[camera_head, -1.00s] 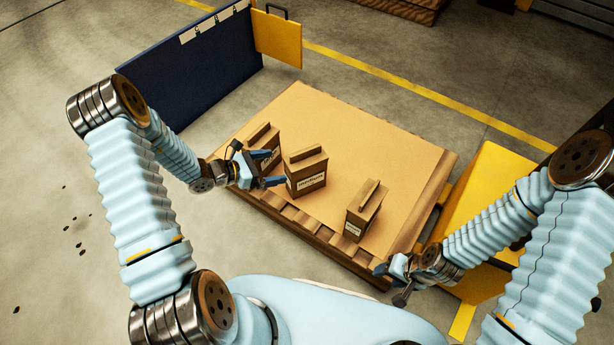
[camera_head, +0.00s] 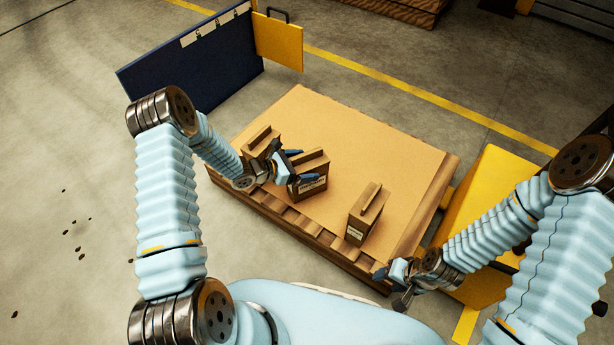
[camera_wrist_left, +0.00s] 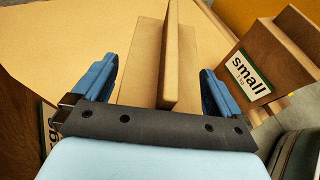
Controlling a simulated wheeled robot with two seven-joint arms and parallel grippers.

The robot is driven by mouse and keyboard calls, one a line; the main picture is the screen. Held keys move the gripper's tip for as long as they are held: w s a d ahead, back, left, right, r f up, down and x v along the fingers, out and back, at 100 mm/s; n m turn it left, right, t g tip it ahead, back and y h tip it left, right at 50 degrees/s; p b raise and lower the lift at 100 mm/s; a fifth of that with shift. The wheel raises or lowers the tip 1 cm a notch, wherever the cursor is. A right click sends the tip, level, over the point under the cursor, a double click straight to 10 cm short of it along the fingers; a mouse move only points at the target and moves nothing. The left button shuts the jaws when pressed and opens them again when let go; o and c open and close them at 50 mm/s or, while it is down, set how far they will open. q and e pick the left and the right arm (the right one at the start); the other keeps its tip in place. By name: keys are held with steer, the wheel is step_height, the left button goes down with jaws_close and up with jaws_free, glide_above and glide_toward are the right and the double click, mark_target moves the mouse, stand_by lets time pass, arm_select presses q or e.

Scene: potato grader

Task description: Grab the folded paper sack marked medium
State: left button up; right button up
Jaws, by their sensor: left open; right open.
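The medium sack (camera_head: 318,165) is a brown folded paper sack standing in the middle of three on a pallet. Its white label is partly hidden by my left gripper (camera_head: 302,165). In the left wrist view, the medium sack (camera_wrist_left: 140,72) with its raised top fold lies between the two blue fingers of my left gripper (camera_wrist_left: 160,85). They are open on either side, with no clear contact seen. My right gripper (camera_head: 390,281) is open and empty by the pallet's front right corner.
The sack marked small (camera_wrist_left: 275,60) stands to the right; it also shows in the head view (camera_head: 365,212). Another sack (camera_head: 260,140) stands close on the left, its label partly hidden. The pallet's back (camera_head: 350,120) is clear. A dark blue panel (camera_head: 190,70) stands behind left, a yellow structure (camera_head: 490,190) right.

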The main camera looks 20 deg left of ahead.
arm_select(q)
jaws_close()
steer(key=shift+r, duration=0.1)
stand_by(0.3)
